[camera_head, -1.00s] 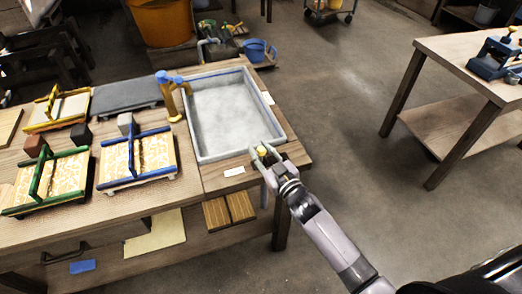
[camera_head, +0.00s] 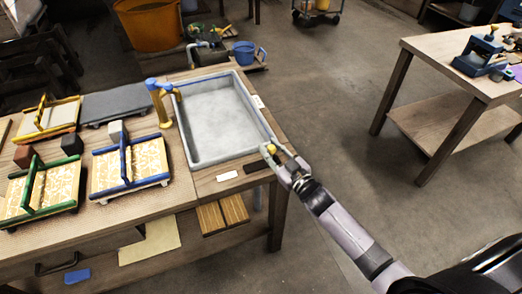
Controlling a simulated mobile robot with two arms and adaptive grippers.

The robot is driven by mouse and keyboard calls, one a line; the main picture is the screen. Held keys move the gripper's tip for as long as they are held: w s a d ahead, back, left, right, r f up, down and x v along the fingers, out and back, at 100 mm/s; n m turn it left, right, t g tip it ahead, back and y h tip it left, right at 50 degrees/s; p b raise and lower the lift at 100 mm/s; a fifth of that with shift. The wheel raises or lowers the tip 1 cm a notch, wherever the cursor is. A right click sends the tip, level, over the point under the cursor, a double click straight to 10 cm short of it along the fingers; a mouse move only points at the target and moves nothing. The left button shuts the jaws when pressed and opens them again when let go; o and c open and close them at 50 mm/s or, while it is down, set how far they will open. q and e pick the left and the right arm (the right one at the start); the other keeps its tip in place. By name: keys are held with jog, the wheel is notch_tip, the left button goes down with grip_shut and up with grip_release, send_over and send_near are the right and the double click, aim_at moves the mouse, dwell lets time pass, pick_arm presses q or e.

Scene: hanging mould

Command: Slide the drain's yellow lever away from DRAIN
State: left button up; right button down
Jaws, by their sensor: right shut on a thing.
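The drain's yellow lever (camera_head: 271,148) shows as a small yellow knob at the near right corner of the grey basin (camera_head: 205,158). My right gripper (camera_head: 270,152) is shut on the lever, and its fingers hide part of it. A dark strip (camera_head: 255,166) lies on the bench top just left of the gripper. A small white label (camera_head: 227,176) is further left, and another white label (camera_head: 258,101) is by the basin's right side. Their writing is too small to read. My left gripper is out of view.
A blue and yellow tap (camera_head: 158,90) stands at the basin's left. Framed patterned moulds (camera_head: 130,165) and dark blocks sit on the bench to the left. The floor right of the bench is clear up to a second table (camera_head: 440,60).

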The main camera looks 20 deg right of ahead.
jog(key=c, duration=1.3)
grip_release()
jog(key=shift+d, duration=0.3)
jog(key=v, duration=1.2)
jog(key=shift+a, duration=0.15)
jog(key=s+d+f+m+g+h, duration=0.1)
jog(key=s+f+g+h, duration=0.3)
jog(key=f, duration=1)
jog(key=s+d+f+m+g, duration=0.1)
jog(key=s+f+g, duration=0.35)
jog(key=f, duration=0.95)
jog(key=s+a+f+g, duration=0.1)
jog(key=s+f+g, duration=0.1)
jog(key=s+f, duration=0.4)
jog(key=s+a+f+g, duration=0.2)
jog(key=s+f, duration=0.5)
jog(key=s, duration=0.7)
jog(key=s+a+f+g, duration=0.2)
jog(key=s+f+g, duration=0.2)
jog(key=s, duration=0.7)
notch_tip(320, 180, down, 2)
jog(key=shift+f, duration=0.2)
